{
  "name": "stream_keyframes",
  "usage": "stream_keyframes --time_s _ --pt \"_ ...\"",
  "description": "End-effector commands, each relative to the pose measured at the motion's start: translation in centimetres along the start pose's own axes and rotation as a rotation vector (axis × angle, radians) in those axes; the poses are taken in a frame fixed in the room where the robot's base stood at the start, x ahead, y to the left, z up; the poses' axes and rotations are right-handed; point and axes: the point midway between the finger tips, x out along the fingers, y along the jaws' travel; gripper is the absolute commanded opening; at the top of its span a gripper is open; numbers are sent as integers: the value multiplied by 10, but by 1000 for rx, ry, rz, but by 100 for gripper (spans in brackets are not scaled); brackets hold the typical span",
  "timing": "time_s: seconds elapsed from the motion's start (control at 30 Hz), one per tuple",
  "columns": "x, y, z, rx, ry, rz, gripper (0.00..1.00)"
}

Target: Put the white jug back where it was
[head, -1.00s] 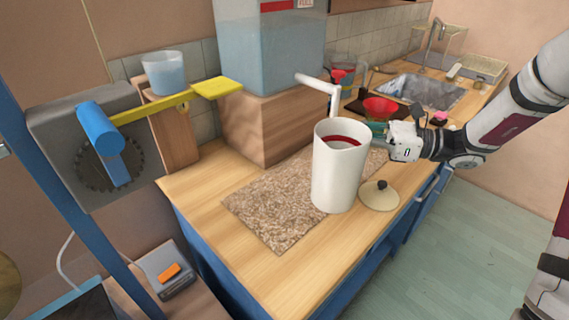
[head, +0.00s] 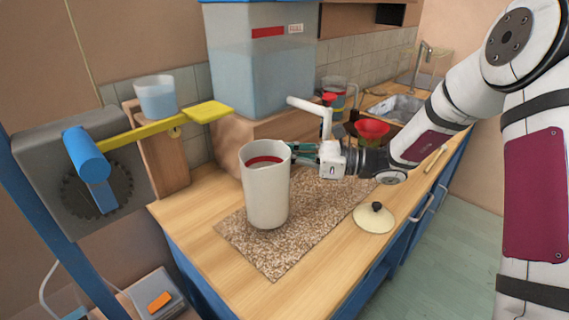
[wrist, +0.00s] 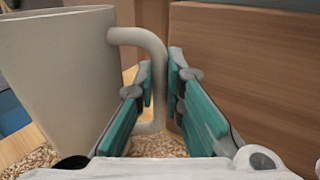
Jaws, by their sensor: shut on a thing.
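The white jug (head: 265,198), a tall off-white vessel with a red band inside its rim, stands upright at or just above the speckled mat (head: 330,215). I cannot tell whether its base touches the mat. My gripper (head: 297,152) reaches it from the right, with its teal fingers at the jug's right side. In the wrist view the jug (wrist: 60,75) fills the left side, and its curved handle (wrist: 152,45) passes between the fingers of my gripper (wrist: 160,85). The gripper is shut on this handle.
A cream lid (head: 373,218) with a dark knob lies right of the jug. A water tank (head: 262,75) on a wooden block stands behind, its white spout (head: 312,106) above my gripper. A red funnel (head: 371,130) stands behind my arm. The mat's front is clear.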

Motion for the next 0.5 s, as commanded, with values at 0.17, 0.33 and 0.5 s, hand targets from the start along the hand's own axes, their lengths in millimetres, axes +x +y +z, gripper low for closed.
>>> stream_keyframes --time_s 0.17,0.33,0.5 --pt "0 -1 -22 3 -1 -1 0" --pt "-1 0 -24 1 -2 -1 0" --pt "-1 0 -25 1 -1 -1 0"
